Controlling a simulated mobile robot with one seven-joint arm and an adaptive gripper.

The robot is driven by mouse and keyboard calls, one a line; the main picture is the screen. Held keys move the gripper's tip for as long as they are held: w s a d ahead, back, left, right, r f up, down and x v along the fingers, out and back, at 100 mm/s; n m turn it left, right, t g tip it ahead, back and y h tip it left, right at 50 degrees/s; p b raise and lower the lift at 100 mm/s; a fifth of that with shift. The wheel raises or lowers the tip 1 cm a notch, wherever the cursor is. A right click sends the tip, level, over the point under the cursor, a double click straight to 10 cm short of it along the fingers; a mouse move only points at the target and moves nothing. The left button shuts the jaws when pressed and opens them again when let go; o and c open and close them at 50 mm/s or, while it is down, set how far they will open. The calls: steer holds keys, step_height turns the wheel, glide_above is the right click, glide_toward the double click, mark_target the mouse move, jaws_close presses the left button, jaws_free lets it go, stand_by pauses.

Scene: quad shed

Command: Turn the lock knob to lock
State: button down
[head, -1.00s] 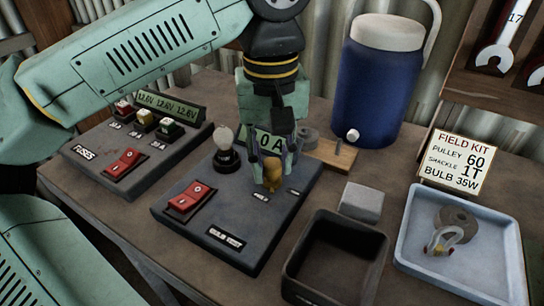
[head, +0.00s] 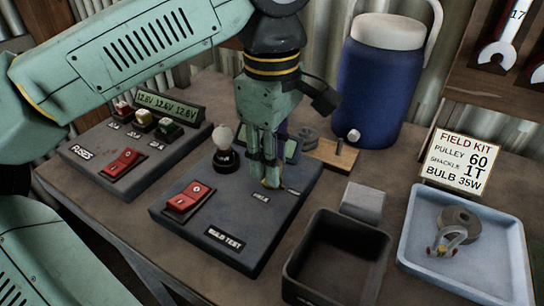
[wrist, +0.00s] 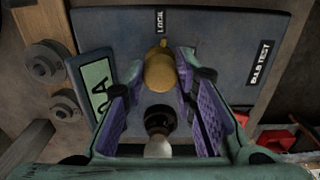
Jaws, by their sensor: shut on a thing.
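The brass-yellow lock knob (wrist: 160,70) sits on the grey bulb test panel (wrist: 225,45). In the wrist view its narrow tip points up toward the LOCK label (wrist: 160,21). My gripper (head: 266,181) points down at the panel in the head view. Its purple-padded fingers (wrist: 158,76) lie on both sides of the knob and are shut on it. In the head view the fingers hide most of the knob, and only a bit of yellow shows at their tips.
A bulb in a black socket (head: 225,158) and a red switch (head: 188,202) are on the same panel. An open dark bin (head: 335,262), a grey block (head: 362,201) and a blue tray (head: 410,240) lie to the right. A blue cooler (head: 380,85) stands behind.

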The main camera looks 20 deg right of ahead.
steer(key=shift+n, duration=0.8)
steer(key=c, duration=1.3)
jaws_free()
step_height(320, 180, up, 8)
steer(key=shift+f, duration=0.2)
